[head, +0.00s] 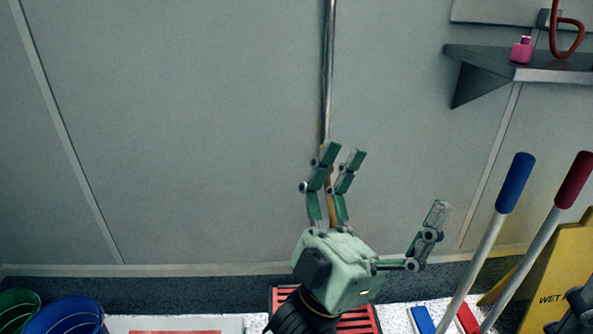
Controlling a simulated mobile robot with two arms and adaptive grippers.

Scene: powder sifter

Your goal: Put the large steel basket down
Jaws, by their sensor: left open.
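My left gripper (390,182) is open and empty, in the lower middle of the head view. Its two paired fingers point up and its single finger stands apart on the right. No large steel basket can be made out in the head view. A dark jointed piece at the bottom right edge seems to be part of my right gripper (575,310); it is mostly cut off, and its jaws cannot be judged.
Behind is a grey wall with a vertical pipe (328,70). A shelf (560,76) at upper right holds a pink bottle (522,50). A blue-handled tool (515,183), a red-handled tool (573,180) and a yellow wet-floor sign (560,262) stand right. Buckets (66,315) stand lower left.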

